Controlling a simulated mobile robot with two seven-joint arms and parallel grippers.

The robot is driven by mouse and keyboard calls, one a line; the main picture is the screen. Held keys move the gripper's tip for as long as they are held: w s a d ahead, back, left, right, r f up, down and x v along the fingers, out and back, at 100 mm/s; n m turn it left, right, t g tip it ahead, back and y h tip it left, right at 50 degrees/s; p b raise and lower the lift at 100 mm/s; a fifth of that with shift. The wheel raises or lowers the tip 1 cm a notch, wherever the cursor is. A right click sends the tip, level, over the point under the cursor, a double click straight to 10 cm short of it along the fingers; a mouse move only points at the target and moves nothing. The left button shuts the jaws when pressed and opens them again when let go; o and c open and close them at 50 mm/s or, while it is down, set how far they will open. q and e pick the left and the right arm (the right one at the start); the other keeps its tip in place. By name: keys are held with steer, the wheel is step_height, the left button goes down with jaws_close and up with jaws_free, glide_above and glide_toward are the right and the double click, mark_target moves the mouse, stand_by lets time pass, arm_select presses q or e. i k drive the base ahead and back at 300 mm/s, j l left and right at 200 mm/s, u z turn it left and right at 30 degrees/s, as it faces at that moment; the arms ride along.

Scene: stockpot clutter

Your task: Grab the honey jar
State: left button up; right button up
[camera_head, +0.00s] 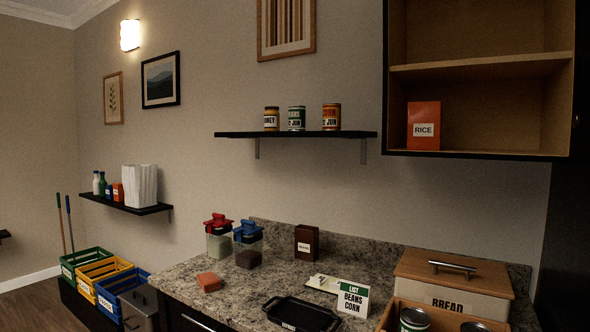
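The honey jar (271,119) is a small amber jar with a dark lid and a pale label ending in "NEY". It stands upright at the left of a group on the black wall shelf (232,135). An orange-labelled can (331,117) stands further right on the same shelf. Neither of my grippers shows in the head view.
Below is a granite counter (262,278) with lidded jars (248,247), a brown box (306,241), a black tray (300,315), a list card (352,299) and a bread box (450,280). An open cabinet (480,72) hangs right of the shelf.

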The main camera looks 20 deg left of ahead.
mark_target(272, 116)
steer(key=i+j, duration=0.1)
steer(key=j, duration=0.4)
steer(key=i+j, duration=0.1)
steer(key=j, duration=0.45)
steer(key=i+j, duration=0.1)
steer(key=j, duration=0.4)
steer(key=i+j, duration=0.1)
steer(key=j, duration=0.4)
steer(key=i+j, duration=0.15)
steer(key=j, duration=0.4)
steer(key=i+j, duration=0.1)
steer(key=j, duration=0.25)
steer(key=i+j, duration=0.15)
steer(key=j, duration=0.15)
steer(key=i+j, duration=0.1)
steer(key=j, duration=0.25)
steer(key=i+j, duration=0.15)
steer(key=j, duration=0.2)
steer(key=i+j, duration=0.1)
steer(key=j, duration=0.25)
steer(key=u, duration=0.05)
